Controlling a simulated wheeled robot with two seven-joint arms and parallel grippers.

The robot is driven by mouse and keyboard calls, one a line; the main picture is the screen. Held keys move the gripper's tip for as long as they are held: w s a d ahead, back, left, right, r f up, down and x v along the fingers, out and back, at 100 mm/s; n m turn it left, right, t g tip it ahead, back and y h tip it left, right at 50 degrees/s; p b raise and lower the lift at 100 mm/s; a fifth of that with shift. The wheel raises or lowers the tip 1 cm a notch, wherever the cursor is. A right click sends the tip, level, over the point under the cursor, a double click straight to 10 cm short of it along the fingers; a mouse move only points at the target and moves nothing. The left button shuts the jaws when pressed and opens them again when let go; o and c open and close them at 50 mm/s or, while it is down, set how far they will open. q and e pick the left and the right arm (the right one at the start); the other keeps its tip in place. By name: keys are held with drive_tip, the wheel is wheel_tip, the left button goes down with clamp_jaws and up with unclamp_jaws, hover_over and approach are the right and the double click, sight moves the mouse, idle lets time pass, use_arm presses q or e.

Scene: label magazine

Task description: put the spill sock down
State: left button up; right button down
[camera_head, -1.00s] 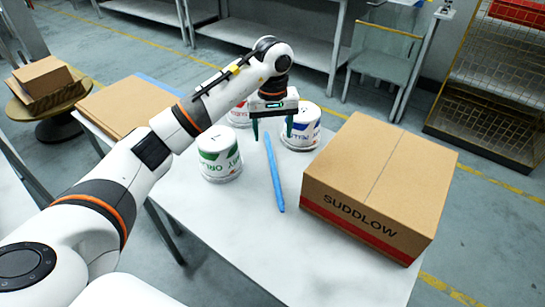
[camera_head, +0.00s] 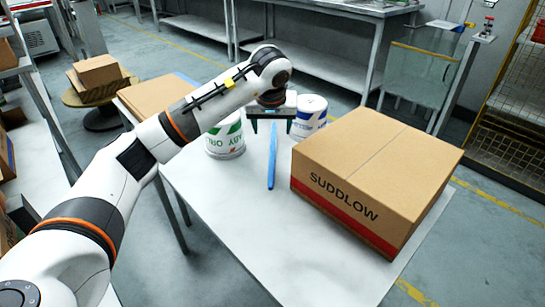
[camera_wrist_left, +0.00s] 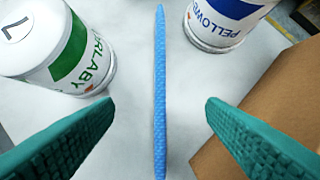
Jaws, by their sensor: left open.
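The spill sock is a long, thin blue strip (camera_head: 272,165) lying on the white table between the cans and the big box. My left gripper (camera_head: 271,131) is open above its far part, with green fingers spread to either side. In the left wrist view the sock (camera_wrist_left: 160,110) runs up the middle of the picture, between the open fingers of the left gripper (camera_wrist_left: 159,104) and touching neither. The gripper is empty. In the head view the sock's far end is partly hidden by the gripper. My right gripper is not in view.
A white can with green print (camera_head: 225,138) stands left of the sock, and a can with blue print (camera_head: 311,115) stands beyond at right. A large SUDDLOW carton (camera_head: 380,165) fills the table's right side. A flat carton (camera_head: 150,108) lies far left. The near tabletop (camera_head: 270,225) is clear.

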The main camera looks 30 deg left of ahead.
sight(272, 144)
use_arm(q)
drive_tip(key=x, duration=0.5)
drive_tip(key=shift+b+x, duration=0.6)
drive_tip(key=shift+x, duration=2.5)
drive_tip(key=shift+w+a+r, duration=0.1)
drive_tip(key=shift+r, duration=0.05)
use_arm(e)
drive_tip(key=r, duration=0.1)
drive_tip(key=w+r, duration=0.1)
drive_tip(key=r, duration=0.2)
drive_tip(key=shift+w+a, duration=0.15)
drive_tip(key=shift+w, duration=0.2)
